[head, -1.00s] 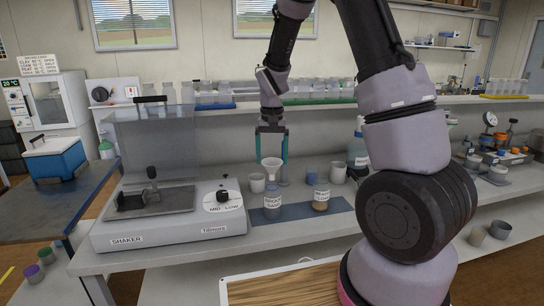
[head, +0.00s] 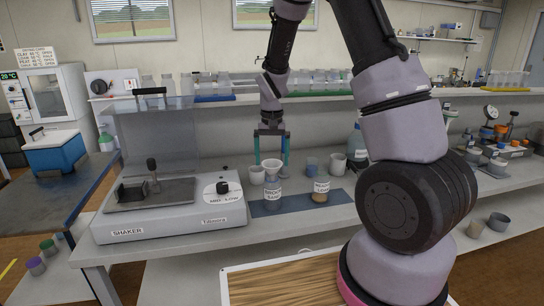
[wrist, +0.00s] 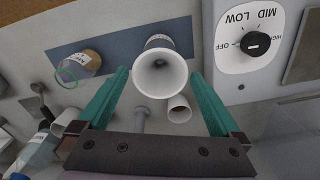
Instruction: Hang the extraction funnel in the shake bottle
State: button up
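The white extraction funnel (head: 272,164) sits mouth up on top of the shake bottle (head: 272,194), a clear bottle labelled "BROOK SAND". Its stem appears to be in the bottle's neck, but the wide cone hides the join. In the wrist view the funnel's round mouth (wrist: 160,73) lies between my fingers, and part of the labelled bottle (wrist: 160,41) shows beyond it. My gripper (head: 270,158) points down with its teal fingers either side of the funnel. In the wrist view a small gap shows between each finger and the rim, so it looks open.
A second labelled bottle (head: 320,192) with brown soil stands to the right on the blue mat (head: 345,197). The shaker (head: 165,225) is close on the left. Beakers, including a white one (head: 338,163), stand behind. A rack shelf runs along the back.

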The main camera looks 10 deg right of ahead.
jog(key=s+d+r+t+y, duration=0.15)
jog(key=s+r, duration=0.25)
jog(key=r, duration=0.7)
jog(key=s+d+r+t, duration=0.2)
jog(key=s+r, duration=0.3)
jog(key=r, duration=0.7)
jog(key=s+d+r+m+t, duration=0.1)
jog(key=s+r, duration=0.4)
jog(key=s, duration=0.8)
jog(key=d+t, duration=0.1)
jog(key=t, duration=0.1)
jog(key=shift+s+d+r+t, duration=0.15)
jog(key=shift+r+t, duration=0.05)
jog(key=shift+t, duration=0.15)
